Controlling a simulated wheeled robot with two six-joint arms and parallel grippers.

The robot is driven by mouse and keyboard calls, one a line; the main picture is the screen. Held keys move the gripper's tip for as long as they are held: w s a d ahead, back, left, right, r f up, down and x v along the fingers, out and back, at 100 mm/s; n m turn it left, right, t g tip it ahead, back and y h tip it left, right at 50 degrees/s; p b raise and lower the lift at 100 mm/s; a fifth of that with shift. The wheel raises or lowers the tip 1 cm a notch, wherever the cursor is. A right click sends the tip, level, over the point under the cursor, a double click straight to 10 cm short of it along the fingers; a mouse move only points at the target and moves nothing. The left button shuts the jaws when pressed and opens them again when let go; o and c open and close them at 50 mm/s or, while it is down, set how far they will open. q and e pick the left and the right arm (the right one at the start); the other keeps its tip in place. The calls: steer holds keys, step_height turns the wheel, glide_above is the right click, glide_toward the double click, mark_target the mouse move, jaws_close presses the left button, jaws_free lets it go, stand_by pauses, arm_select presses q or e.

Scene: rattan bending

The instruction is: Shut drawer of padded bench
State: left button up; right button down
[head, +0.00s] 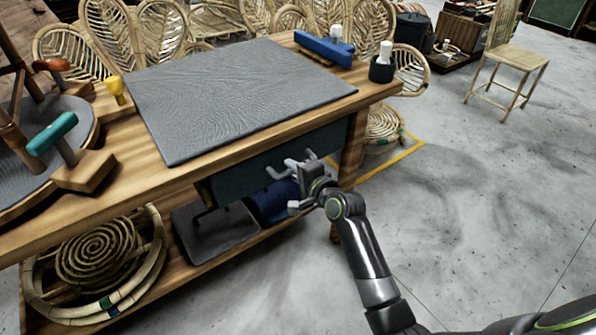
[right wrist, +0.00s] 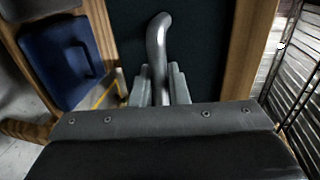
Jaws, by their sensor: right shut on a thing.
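The padded bench has a grey textured pad (head: 230,90) on a wooden top. Its dark drawer front (head: 235,178) sits under the front edge; how far out the drawer stands is hard to tell. A grey bar handle (head: 280,172) sticks out from it. My right gripper (head: 308,180) is at the right part of the handle. In the right wrist view the handle (right wrist: 158,45) runs down between the fingers of my right gripper (right wrist: 160,85), which is shut on it; the dark drawer front (right wrist: 205,45) lies behind. My left gripper is not in view.
On the bench are a blue tool (head: 322,47), a dark cup (head: 382,68) and clamps with teal (head: 52,133) and yellow handles. The lower shelf holds a rattan coil (head: 95,255) and a blue item (head: 272,203). Floor to the right is clear up to a chair (head: 512,58).

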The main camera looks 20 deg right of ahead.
steer(key=shift+w+r, duration=0.1)
steer(key=shift+r, duration=0.05)
steer(key=c, duration=1.8)
jaws_free()
steer(key=o, duration=0.3)
steer(key=shift+w+a, duration=0.1)
steer(key=shift+w, duration=0.05)
